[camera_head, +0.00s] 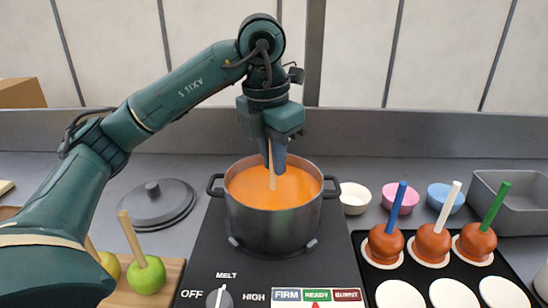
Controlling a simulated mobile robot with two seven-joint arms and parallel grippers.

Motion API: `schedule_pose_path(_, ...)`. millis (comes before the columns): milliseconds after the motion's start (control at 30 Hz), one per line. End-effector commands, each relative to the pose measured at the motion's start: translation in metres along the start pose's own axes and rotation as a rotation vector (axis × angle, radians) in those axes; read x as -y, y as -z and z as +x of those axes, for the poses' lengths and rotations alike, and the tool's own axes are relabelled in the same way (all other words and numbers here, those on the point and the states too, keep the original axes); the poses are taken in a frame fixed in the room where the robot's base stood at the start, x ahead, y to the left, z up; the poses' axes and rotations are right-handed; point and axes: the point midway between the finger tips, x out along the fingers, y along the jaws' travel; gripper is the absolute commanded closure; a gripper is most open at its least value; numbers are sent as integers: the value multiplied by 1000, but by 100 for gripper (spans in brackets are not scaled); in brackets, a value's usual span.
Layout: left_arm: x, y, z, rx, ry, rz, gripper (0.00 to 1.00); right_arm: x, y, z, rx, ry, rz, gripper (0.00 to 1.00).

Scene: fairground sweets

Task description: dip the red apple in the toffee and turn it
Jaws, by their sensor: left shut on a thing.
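My left gripper (273,160) points down over the pot (272,228) and is shut on a pale wooden stick (271,178). The stick stands nearly upright, and its lower part goes into the orange toffee (295,189). No red apple shows; whatever is on the stick's lower end is hidden under the toffee. The pot stands on a black hob (216,262) with a dial (219,299) and a gauge strip whose red pointer is near READY. My right gripper is not in view.
A green apple (146,275) and a yellow one (109,264) sit on a board at left. A lid (152,201) lies behind them. At right, a black tray (372,281) holds coated apples (433,243) and white discs. Small bowls (355,197) and a grey bin (520,207) stand behind.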

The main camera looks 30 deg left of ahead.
Motion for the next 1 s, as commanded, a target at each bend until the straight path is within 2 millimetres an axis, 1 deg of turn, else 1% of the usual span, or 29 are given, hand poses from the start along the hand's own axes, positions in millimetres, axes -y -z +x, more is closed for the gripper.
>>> schedule_pose_path(33, 0, 0, 0, 0, 6, 42, 100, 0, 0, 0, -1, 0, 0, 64)
schedule_pose_path(233, 0, 0, 0, 0, 20, 155, 100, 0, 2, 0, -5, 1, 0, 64)
schedule_pose_path(500, 0, 0, 0, 0, 64, 513, 100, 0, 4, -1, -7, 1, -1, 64)
schedule_pose_path(600, 0, 0, -1, 1, 71, 577, 100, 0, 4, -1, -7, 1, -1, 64)
schedule_pose_path(667, 0, 0, -1, 1, 71, 578, 100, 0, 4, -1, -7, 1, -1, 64)
schedule_pose_path(733, 0, 0, -1, 1, 64, 529, 100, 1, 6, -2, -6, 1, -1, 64)
schedule_pose_path(900, 0, 0, -2, 0, 34, 281, 100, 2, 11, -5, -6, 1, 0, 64)
schedule_pose_path(1000, 0, 0, -1, 0, 19, 162, 100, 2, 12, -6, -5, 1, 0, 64)
